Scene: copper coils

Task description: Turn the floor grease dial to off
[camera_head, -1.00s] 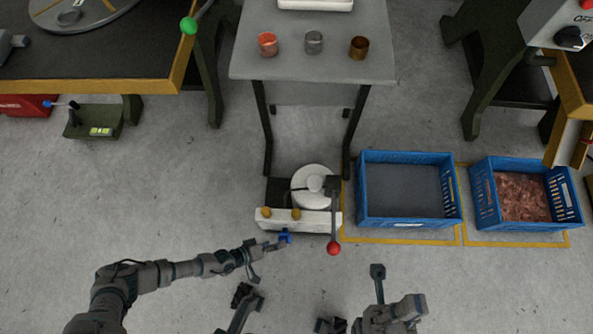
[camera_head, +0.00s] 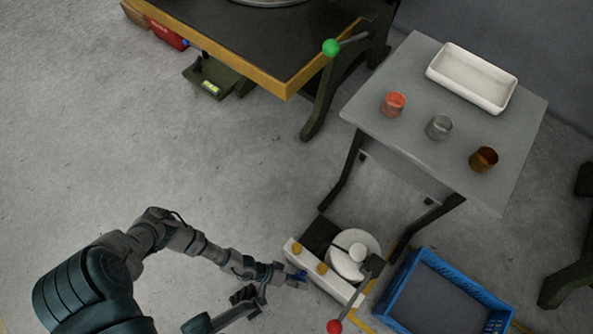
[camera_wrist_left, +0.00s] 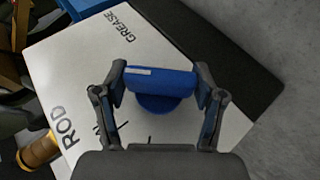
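The floor unit (camera_head: 335,285) is a white-fronted box on the floor with a round white drum and yellow knobs. Its blue grease dial (camera_wrist_left: 162,85) fills the middle of the left wrist view, on a white panel with printed GREASE and ROD. A pale mark shows on the dial's left end. My left gripper (camera_wrist_left: 162,76) has its fingers at both ends of the dial's bar, seemingly touching it. In the head view my left gripper (camera_head: 298,279) reaches the front of the unit and mostly hides the dial.
A red-knobbed lever (camera_head: 335,326) stands at the unit's right end. A blue crate (camera_head: 397,287) is close to the right. A grey table (camera_head: 450,150) with three cups and a white tray (camera_head: 470,78) stands behind. Open floor lies left.

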